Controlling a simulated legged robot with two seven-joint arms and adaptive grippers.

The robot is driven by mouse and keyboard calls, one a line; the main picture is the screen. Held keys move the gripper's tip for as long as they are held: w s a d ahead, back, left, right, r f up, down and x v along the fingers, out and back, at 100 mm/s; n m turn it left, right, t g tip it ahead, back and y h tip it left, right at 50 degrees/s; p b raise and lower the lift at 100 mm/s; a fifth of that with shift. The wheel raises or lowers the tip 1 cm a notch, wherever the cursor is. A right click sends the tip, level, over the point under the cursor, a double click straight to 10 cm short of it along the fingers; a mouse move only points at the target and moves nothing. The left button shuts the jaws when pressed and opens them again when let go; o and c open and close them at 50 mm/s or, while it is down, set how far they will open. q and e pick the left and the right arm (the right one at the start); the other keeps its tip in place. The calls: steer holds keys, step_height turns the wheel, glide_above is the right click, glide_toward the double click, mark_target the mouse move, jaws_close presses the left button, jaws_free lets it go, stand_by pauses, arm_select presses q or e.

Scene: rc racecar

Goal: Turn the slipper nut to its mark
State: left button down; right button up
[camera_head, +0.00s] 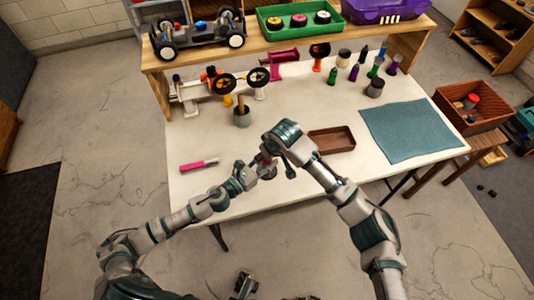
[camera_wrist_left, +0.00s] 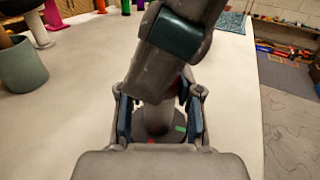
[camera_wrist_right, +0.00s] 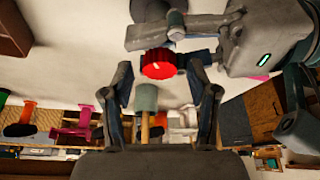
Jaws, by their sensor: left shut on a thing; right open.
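The slipper nut (camera_wrist_right: 158,64) is a ribbed red knob with a small white mark on its face, seen in the right wrist view. It belongs to a small unit with a dark grey disc (camera_wrist_right: 150,10). My left gripper (camera_wrist_left: 159,112) is shut on this unit and holds it above the table; the disc with a green mark (camera_wrist_left: 180,128) shows between its fingers. My right gripper (camera_wrist_right: 163,80) is open, with the nut between or just beyond its fingertips. I cannot tell whether they touch it. In the head view both hands meet at the unit (camera_head: 267,170), largely hidden by them.
The white table (camera_head: 230,185) bears a pink marker (camera_head: 199,164), a grey cup (camera_head: 242,117), a brown tray (camera_head: 332,140) and a teal mat (camera_head: 411,131). Small bottles and a wheeled assembly stand farther back. A shelf behind holds a car chassis (camera_head: 197,36) and a green tray (camera_head: 270,31).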

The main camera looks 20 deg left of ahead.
jaws_close()
steer(key=shift+m, duration=0.7)
jaws_free()
steer(key=shift+r, duration=0.1)
steer(key=v, duration=1.1)
steer(key=shift+s+r, duration=0.3)
